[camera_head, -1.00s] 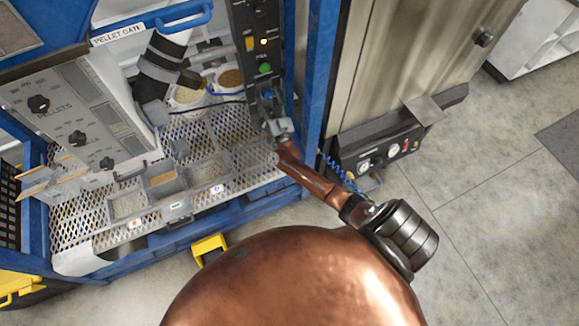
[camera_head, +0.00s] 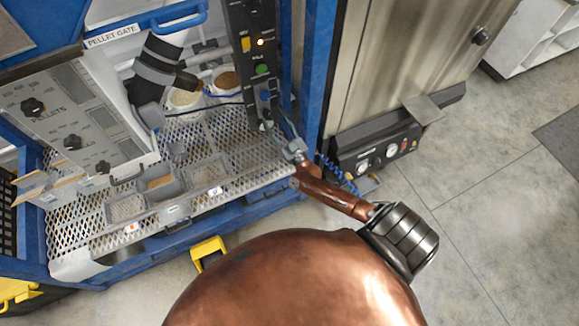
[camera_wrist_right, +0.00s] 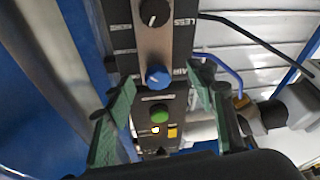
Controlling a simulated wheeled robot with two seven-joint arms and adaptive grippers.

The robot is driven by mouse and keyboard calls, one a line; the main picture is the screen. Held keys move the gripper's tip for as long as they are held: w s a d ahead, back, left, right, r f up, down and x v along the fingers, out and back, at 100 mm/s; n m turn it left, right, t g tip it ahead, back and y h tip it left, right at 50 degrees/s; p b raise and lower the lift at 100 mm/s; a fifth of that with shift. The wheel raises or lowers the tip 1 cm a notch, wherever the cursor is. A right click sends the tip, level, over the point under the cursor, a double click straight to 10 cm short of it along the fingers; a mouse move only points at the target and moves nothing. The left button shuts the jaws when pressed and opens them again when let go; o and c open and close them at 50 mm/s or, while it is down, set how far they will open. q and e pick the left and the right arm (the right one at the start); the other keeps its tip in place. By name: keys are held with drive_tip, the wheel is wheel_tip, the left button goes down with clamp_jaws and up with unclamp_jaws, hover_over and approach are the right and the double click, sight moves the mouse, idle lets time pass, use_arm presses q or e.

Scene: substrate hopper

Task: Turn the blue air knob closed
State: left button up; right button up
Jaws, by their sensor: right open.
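The blue air knob (camera_head: 265,95) is on the dark upright control panel (camera_head: 247,45), below a green button (camera_head: 262,69). In the right wrist view the blue knob (camera_wrist_right: 158,77) is near the middle, between my fingers. The knob's exact turn angle is hard to tell. My right gripper (camera_head: 280,126) is in front of the panel's lower part, below and right of the knob. In the wrist view its green-padded fingers (camera_wrist_right: 160,92) are spread, apart from the knob, with nothing held. My left gripper is not in view.
A black knob (camera_wrist_right: 154,13) is close to the blue one on the panel. A blue frame post (camera_head: 314,70) stands right of the panel. A mesh shelf (camera_head: 240,150) with small bins lies left of my right gripper. A blue coiled hose (camera_head: 338,172) hangs beside my forearm.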

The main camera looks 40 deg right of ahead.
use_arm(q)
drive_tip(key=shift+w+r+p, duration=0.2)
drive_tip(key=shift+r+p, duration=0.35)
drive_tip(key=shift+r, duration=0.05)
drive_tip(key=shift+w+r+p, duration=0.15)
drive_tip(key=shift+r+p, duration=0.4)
use_arm(e)
drive_tip(key=s+f+g+y, duration=0.1)
drive_tip(key=s+f+g, duration=0.2)
drive_tip(key=f, duration=0.8)
drive_tip(key=s+a+f+n+g+y, duration=0.1)
drive_tip(key=s+f+g, duration=0.2)
drive_tip(key=s+f, duration=0.4)
wheel_tip(320, 180, down, 5)
drive_tip(key=shift+s+a+r+n+y, duration=0.2)
drive_tip(key=shift+s+n+y, duration=0.1)
